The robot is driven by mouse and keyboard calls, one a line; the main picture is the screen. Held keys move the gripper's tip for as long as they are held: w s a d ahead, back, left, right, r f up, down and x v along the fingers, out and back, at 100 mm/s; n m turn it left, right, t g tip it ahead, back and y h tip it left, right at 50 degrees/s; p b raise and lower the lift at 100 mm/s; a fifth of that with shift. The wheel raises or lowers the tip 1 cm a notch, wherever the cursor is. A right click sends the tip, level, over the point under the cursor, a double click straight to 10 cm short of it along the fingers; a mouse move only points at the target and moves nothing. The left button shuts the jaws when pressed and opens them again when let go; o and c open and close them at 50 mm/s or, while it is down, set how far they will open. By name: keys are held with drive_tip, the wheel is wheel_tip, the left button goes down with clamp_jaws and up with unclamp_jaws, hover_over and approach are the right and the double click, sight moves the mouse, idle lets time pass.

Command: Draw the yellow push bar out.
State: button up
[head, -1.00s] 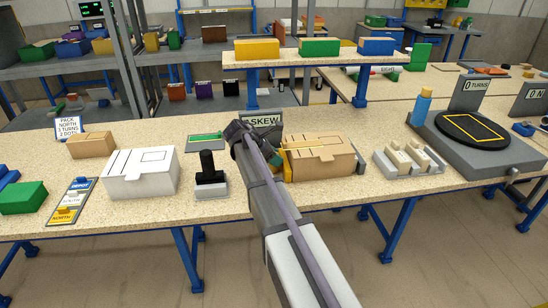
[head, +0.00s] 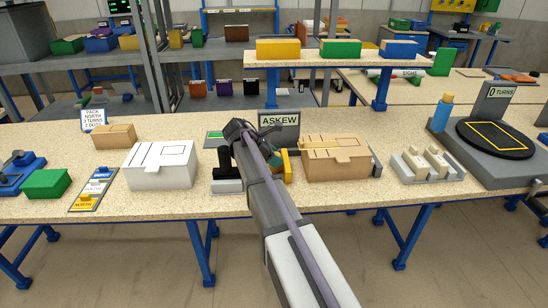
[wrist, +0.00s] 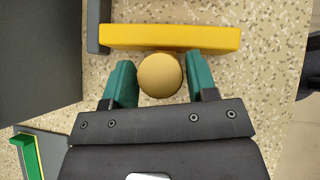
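The yellow push bar (wrist: 170,38) lies across the top of the wrist view, with a round tan-yellow knob (wrist: 160,75) just below it. My gripper (wrist: 161,78) has its two teal fingers on either side of the knob, apparently against it; any small gap is hard to make out. In the head view, my gripper (head: 264,160) is low over the table. A bit of the yellow bar (head: 287,165) shows between it and the tan carton (head: 337,165). The bar stands a little left of the carton, and the arm hides the rest.
The ASKEW sign (head: 279,125) stands close behind my gripper. A black stamp-like block (head: 227,165) is close on its left, then a white box (head: 160,168). A grey tray of light pieces (head: 426,166) and a turntable (head: 495,138) are to the right.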

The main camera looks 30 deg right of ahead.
drive_tip(key=p+v, duration=0.5)
drive_tip(key=v, duration=0.2)
drive_tip(key=shift+a+r, duration=0.15)
drive_tip(key=shift+a, duration=0.1)
